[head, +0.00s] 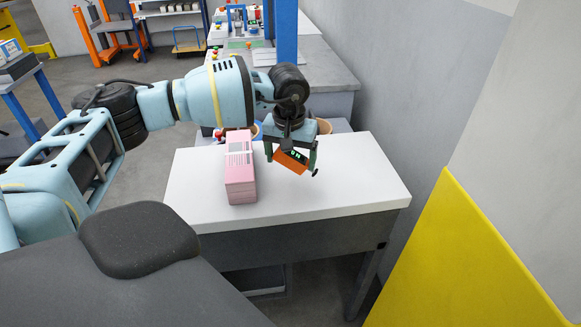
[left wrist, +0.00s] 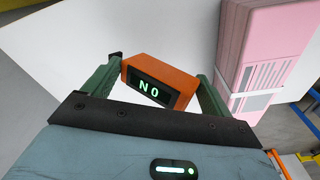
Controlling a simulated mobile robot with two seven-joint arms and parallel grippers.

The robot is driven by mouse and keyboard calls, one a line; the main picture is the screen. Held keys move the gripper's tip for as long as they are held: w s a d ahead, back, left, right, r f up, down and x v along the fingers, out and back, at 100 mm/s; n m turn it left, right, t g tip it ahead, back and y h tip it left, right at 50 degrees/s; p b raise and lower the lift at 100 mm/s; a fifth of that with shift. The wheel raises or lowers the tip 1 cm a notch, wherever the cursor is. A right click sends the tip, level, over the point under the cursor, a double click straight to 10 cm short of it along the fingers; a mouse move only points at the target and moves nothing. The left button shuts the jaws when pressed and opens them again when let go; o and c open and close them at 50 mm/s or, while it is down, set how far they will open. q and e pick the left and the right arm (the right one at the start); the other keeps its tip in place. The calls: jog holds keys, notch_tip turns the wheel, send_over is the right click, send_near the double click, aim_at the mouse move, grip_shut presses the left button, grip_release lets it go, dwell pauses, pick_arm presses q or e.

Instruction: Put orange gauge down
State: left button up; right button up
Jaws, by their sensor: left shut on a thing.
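The orange gauge (head: 291,161) is a small orange box with a dark display. In the left wrist view the gauge (left wrist: 160,82) shows green letters reading "NO". My left gripper (head: 291,165) is shut on it, with one green finger on each side. The gauge is tilted in the head view and is over the white table (head: 330,190); I cannot tell how far it is above the top. My right gripper is not in view.
The table's right part is clear. A grey wall and yellow panel (head: 470,260) lie to the right. A grey workbench (head: 325,70) stands behind.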

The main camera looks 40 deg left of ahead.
aim_at(291, 168)
pick_arm(q)
jog(key=shift+f, duration=0.1)
notch_tip(291, 168, down, 3)
jog(key=shift+f, duration=0.15)
dwell(0.3)
jog(key=shift+f, duration=0.2)
jog(key=o, duration=0.9)
jog(key=shift+o, duration=0.2)
jog(key=shift+r, duration=0.1)
notch_tip(291, 168, up, 12)
jog(key=s, duration=0.1)
jog(key=shift+d, duration=0.25)
